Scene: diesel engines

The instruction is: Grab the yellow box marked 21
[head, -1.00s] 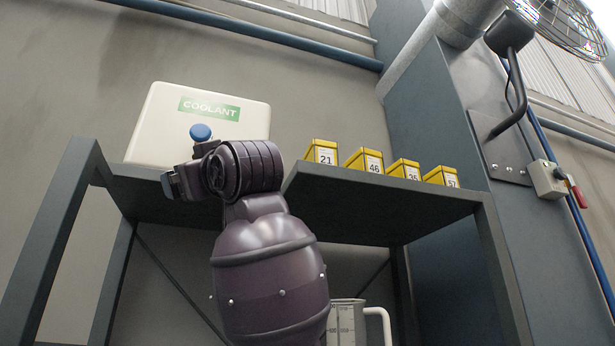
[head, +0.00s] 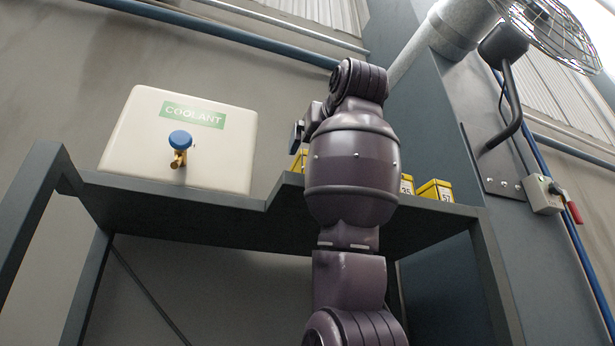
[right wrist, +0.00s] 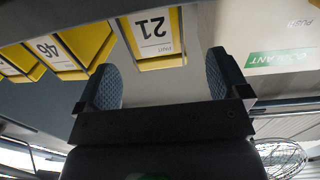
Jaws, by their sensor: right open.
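The yellow box marked 21 (right wrist: 152,32) shows upside down in the right wrist view, between and beyond the two blue pads of my right gripper (right wrist: 162,76). The gripper is open and empty, and the box appears apart from the pads. In the head view a sliver of yellow box (head: 299,161) shows on the shelf at the left of my right arm, and the arm hides the rest. My right gripper (head: 298,136) is mostly hidden there behind my own wrist. My left gripper is not in view.
The box marked 46 (right wrist: 60,50) is beside box 21. Two more yellow boxes, one marked 57 (head: 435,191), sit farther right on the dark shelf (head: 440,219). A white coolant container (head: 225,155) with a blue-topped valve (head: 180,142) stands at the left.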

